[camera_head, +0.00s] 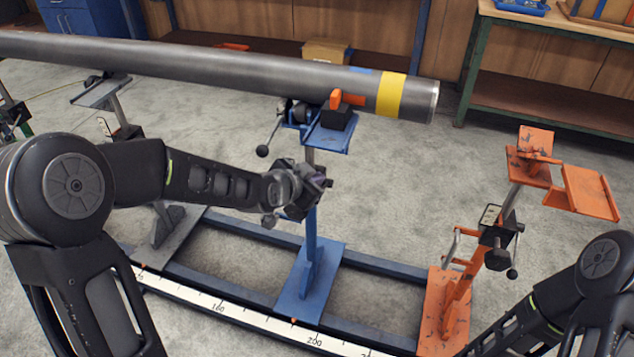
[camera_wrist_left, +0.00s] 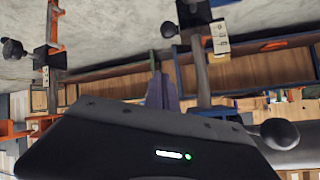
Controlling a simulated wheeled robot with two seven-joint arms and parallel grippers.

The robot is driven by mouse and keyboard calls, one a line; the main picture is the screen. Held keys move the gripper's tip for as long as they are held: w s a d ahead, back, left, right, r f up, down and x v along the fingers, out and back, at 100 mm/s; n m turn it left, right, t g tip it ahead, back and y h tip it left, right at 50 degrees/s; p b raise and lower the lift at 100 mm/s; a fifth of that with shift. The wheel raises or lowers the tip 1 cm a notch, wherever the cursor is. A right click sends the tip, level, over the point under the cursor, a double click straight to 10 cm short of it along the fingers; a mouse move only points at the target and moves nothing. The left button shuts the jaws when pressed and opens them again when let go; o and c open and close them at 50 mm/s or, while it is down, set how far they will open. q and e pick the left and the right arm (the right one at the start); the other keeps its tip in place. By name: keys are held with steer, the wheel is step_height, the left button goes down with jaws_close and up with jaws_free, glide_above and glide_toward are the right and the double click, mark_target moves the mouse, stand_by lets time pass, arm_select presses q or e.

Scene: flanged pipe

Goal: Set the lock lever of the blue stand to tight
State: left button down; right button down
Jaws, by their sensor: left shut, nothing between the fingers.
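The blue stand (camera_head: 311,240) stands on the floor rail in the middle, its head under the pipe (camera_head: 220,72). My left gripper (camera_head: 318,183) is shut and empty, in front of the stand's post at clamp height, and hides most of the lock there. In the left wrist view my closed fingers (camera_wrist_left: 161,92) are beside the stand's grey post (camera_wrist_left: 202,80). That view shows the black clamp block with its pale label plate (camera_wrist_left: 220,36) and a black knob (camera_wrist_left: 168,29). I cannot tell how the lock lever is set. My right gripper is out of view.
An orange stand (camera_head: 445,300) stands to the right, with its own lock and knob. A grey stand (camera_head: 165,230) is at the left. A scale strip (camera_head: 225,310) runs along the front of the rail. A workbench (camera_head: 540,100) stands behind, with open floor before it.

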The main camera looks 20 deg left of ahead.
arm_select(q)
steer(key=w+f, duration=0.3)
steer(key=f, duration=0.1)
steer(key=w+f, duration=0.2)
steer(key=f, duration=0.1)
steer(key=shift+w+d, duration=0.2)
steer(key=shift+w, duration=0.15)
steer(key=shift+s+a+f, duration=0.2)
steer(key=shift+s+f, duration=0.05)
steer(key=shift+s, duration=0.1)
